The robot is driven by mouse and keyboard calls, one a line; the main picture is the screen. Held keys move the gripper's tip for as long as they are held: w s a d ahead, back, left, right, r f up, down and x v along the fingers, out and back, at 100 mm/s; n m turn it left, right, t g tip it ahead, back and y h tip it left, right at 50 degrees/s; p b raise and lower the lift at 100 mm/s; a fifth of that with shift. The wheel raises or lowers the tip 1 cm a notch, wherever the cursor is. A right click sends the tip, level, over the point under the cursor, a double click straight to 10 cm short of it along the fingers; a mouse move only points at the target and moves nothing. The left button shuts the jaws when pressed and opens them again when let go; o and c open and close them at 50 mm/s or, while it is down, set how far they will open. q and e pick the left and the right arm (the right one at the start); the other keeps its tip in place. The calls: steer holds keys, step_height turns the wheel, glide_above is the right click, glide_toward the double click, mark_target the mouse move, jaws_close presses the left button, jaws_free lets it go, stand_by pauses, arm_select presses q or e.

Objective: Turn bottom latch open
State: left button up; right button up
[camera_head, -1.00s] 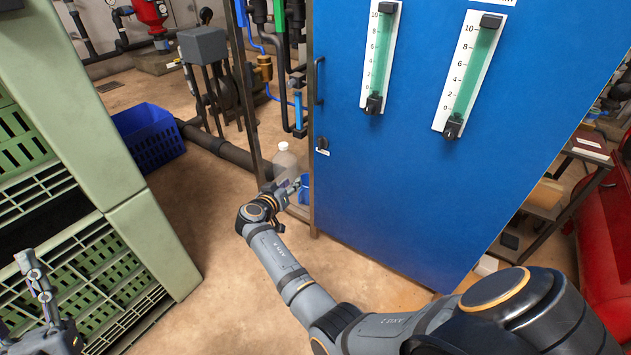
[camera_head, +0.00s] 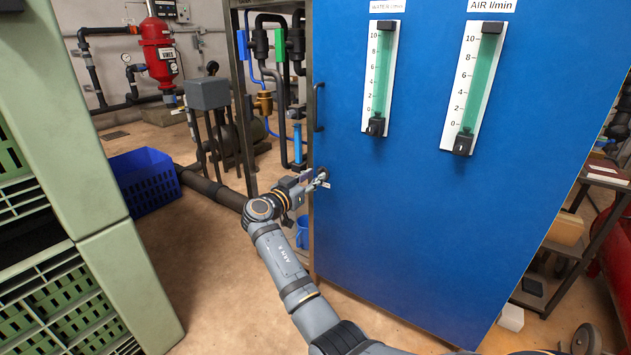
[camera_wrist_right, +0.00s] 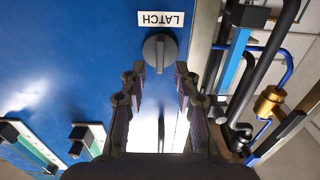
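The latch is a round grey knob (camera_wrist_right: 159,50) on the blue cabinet door (camera_head: 440,210). In the right wrist view it sits at the top middle, its raised grip running up and down the picture, beside a white upside-down LATCH label (camera_wrist_right: 161,19). My right gripper (camera_head: 317,181) is at the door's left edge in the head view, where it partly covers the knob. In the right wrist view its two dark fingers (camera_wrist_right: 153,88) are spread with nothing between them. The knob lies just beyond the tips, and I cannot tell whether they touch it. My left gripper is out of view.
A door handle (camera_head: 318,107) stands above the latch. Two green flow gauges (camera_head: 381,78) are on the door. Pipes and a metal post (camera_head: 243,100) stand left of the cabinet. Green stacked crates (camera_head: 125,285) fill the left side. A blue crate (camera_head: 147,180) is on the floor.

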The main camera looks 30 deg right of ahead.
steer(key=shift+x, duration=0.95)
jaws_close()
